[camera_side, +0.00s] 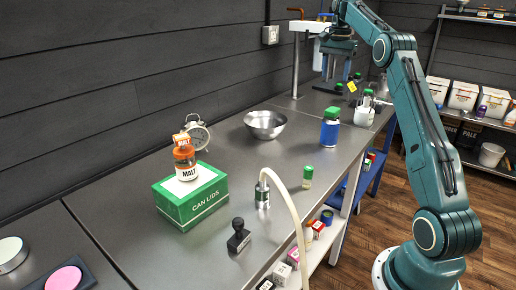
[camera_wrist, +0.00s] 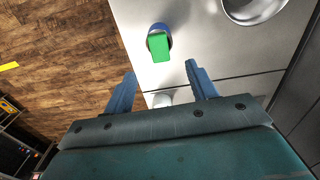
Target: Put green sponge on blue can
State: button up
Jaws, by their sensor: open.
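The blue can (camera_side: 330,134) stands upright on the steel bench in the side view, right of the metal bowl. The green sponge (camera_side: 332,113) rests on top of the can. In the wrist view the sponge (camera_wrist: 160,48) covers much of the can, and the can's blue rim (camera_wrist: 157,29) shows behind it. My gripper (camera_side: 336,74) is high over the back of the bench, apart from both. Its blue fingers (camera_wrist: 160,70) are spread, with nothing held between them.
The metal bowl (camera_side: 265,124) is left of the can. A white holder (camera_side: 364,116) with tools stands to its right. Nearer are a green-capped vial (camera_side: 308,177), a hose and a green box (camera_side: 191,196) bearing an orange malt jar (camera_side: 185,162).

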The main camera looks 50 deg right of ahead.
jog(key=s+a+r+n+t, duration=0.1)
jog(key=a+r+n, duration=0.2)
jog(key=a, duration=0.5)
jog(key=s+a+r+n+t+h, duration=0.1)
jog(key=a+r+n, duration=0.15)
jog(key=a, duration=0.65)
jog(key=s+a+r+n+t, duration=0.1)
jog(key=a+r+n, duration=0.15)
jog(key=a, duration=0.55)
jog(key=s+a+f+n+t, duration=0.1)
jog(key=s+a+f+n, duration=0.3)
jog(key=s+a+f, duration=0.2)
jog(key=s+a+f+n+t+y, duration=0.1)
jog(key=s+a+f+n, duration=0.4)
jog(key=s+a, duration=0.5)
jog(key=s+f, duration=0.1)
jog(key=s, duration=0.2)
jog(key=shift+s+a+f+n+t, duration=0.15)
jog(key=shift+s+a+n+t, duration=0.05)
jog(key=shift+a+n+t, duration=0.1)
